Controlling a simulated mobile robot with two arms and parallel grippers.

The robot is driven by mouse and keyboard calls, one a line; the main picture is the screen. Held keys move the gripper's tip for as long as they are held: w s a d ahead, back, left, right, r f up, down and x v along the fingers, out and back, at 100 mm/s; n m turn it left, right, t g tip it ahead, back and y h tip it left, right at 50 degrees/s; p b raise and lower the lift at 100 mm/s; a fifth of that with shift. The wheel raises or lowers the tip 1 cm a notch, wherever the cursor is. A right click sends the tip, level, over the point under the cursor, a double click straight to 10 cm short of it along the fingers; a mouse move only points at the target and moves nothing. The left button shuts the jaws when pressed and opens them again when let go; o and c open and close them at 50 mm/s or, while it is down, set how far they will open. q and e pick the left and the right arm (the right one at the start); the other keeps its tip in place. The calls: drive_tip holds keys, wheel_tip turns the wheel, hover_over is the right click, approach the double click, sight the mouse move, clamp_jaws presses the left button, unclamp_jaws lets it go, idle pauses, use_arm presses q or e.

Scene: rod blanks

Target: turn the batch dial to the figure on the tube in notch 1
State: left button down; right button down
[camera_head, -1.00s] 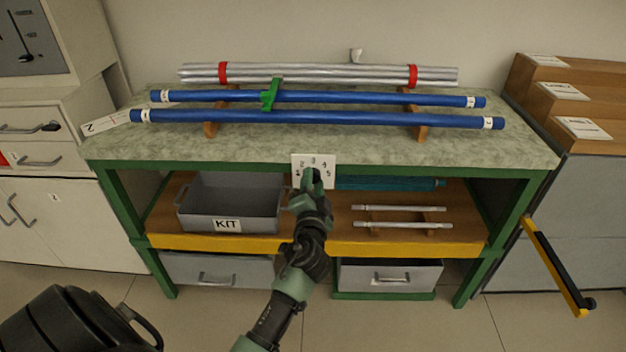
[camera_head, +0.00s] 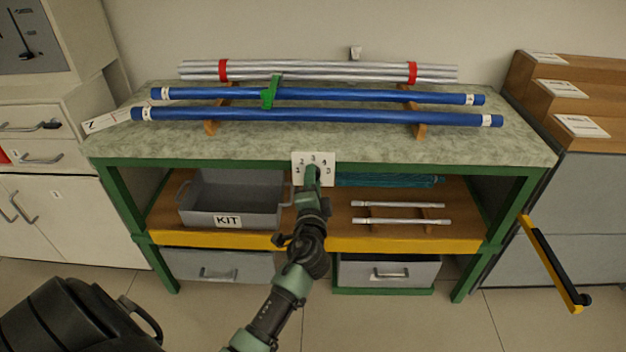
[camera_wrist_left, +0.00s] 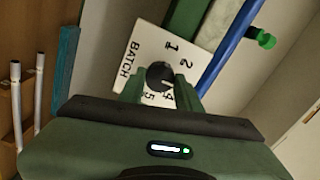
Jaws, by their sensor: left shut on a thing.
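The white batch dial plate (camera_head: 327,161) is on the front edge of the bench, with figures around its knob. My left gripper (camera_head: 312,173) is at the plate. In the left wrist view its fingers are shut on the dark round dial knob (camera_wrist_left: 158,75). The plate there (camera_wrist_left: 134,52) shows BATCH, 1, 2, 4 and 5; a finger covers part of it. A pale mark on the knob seems to point near 4. Two blue tubes, rear (camera_head: 350,98) and front (camera_head: 330,116), lie on wooden rests; their end labels are too small to read. My right gripper is not in view.
A green clip (camera_head: 270,93) sits on the rear blue tube. Silver rods (camera_head: 320,71) with red bands lie behind. Below are a grey KIT bin (camera_head: 190,215), a teal roll (camera_head: 390,181) and two thin rods (camera_head: 400,221). A yellow-black handle (camera_head: 552,262) juts out at right.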

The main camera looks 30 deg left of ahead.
use_arm(q)
drive_tip(key=shift+f, duration=0.1)
drive_tip(key=c, duration=1)
unclamp_jaws()
drive_tip(key=v, duration=0.8)
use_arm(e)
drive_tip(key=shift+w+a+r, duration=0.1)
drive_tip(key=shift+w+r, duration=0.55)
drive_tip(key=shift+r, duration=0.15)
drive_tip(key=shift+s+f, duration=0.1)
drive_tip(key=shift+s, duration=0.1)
